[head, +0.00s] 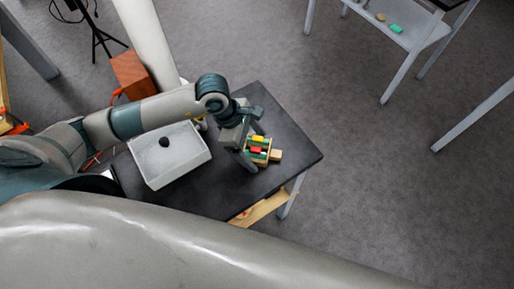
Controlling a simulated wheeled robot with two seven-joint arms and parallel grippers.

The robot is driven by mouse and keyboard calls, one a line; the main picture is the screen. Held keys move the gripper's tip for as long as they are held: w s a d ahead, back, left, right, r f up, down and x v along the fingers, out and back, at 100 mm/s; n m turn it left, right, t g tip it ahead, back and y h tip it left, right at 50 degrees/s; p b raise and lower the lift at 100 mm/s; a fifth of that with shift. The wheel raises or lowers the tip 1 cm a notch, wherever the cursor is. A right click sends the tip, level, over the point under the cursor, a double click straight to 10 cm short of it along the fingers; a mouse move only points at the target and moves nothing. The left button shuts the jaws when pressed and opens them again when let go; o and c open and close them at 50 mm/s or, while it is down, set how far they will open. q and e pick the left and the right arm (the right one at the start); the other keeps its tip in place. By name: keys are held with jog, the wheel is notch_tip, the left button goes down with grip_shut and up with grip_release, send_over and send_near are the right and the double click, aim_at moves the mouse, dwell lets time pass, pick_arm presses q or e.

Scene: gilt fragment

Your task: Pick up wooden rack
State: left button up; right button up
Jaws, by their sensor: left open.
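The small wooden rack (263,160) lies on the dark tabletop (295,155) near its right end. It carries red, yellow and green pieces, and a pale wooden part sticks out at its right side. My left gripper (254,146) is open above the rack's left side, with one finger towards the far side and one towards the near side. The gripper and wrist hide part of the rack. I cannot tell whether the fingers touch it. My right gripper is not in view.
A white tray (207,157) with a dark round object (164,142) stands left of the rack, under my left arm. An orange-brown box (133,75) is behind it. A white-framed stand (420,35) with small items is at the top right. Bare tabletop lies right of the rack.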

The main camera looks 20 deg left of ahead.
aim_at(254, 140)
pick_arm(q)
jog(key=shift+c, duration=0.6)
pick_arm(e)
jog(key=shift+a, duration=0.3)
pick_arm(q)
jog(key=c, duration=1)
jog(key=shift+c, duration=0.2)
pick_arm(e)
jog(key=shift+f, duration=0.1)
pick_arm(q)
jog(key=shift+w+r+b, duration=0.1)
jog(key=shift+r+b, duration=0.45)
jog(key=shift+r, duration=0.15)
notch_tip(254, 140, up, 2)
jog(key=shift+r+b, duration=0.25)
jog(key=shift+b, duration=0.45)
jog(key=w+d+r+b, duration=0.5)
jog(key=w+d+r, duration=0.1)
jog(key=d, duration=0.4)
jog(key=shift+r, duration=0.6)
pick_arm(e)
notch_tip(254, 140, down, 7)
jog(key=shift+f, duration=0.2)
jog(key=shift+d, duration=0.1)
